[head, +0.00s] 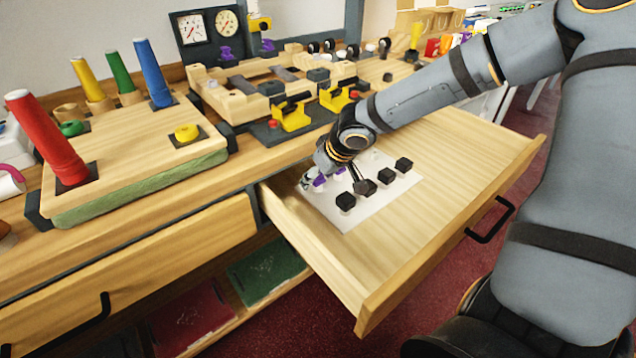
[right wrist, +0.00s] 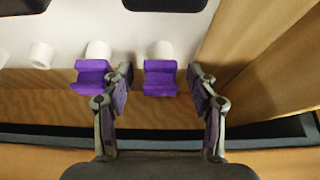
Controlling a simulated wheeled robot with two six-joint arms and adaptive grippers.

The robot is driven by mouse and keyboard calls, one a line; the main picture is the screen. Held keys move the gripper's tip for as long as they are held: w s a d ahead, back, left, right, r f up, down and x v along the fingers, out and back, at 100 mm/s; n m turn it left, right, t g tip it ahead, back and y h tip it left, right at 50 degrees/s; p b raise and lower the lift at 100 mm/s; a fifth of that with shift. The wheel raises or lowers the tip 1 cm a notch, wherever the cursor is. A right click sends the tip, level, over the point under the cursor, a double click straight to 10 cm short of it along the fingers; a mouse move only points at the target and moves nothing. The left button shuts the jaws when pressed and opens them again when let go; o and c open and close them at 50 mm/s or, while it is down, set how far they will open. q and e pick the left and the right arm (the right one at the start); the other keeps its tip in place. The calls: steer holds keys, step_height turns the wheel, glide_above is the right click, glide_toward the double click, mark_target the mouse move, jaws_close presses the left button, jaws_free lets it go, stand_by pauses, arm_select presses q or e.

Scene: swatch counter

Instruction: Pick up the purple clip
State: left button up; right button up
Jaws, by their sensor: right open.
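Two purple clips show in the right wrist view, the left one (right wrist: 88,76) and the right one (right wrist: 160,78). Each sits at the front of a short white peg. My right gripper (right wrist: 164,98) is open and reaches into the open drawer. The right clip lies between its fingers, near the tips, with a gap on each side. The left finger stands between the two clips and overlaps the left clip's edge. In the head view the hand partly hides small purple pieces. My left gripper is not in view.
The open drawer (head: 440,262) holds a white sheet (head: 358,219) with several black blocks, one of them (head: 345,201) in front. A wooden drawer wall is close at the right in the wrist view. The counter above carries a board with coloured cones (head: 48,140) and yellow clamps (head: 293,118).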

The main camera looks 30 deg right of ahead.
steer(key=shift+w+f, duration=0.1)
steer(key=shift+f, duration=0.15)
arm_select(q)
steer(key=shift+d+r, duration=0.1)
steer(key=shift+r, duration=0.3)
arm_select(e)
steer(key=c, duration=0.9)
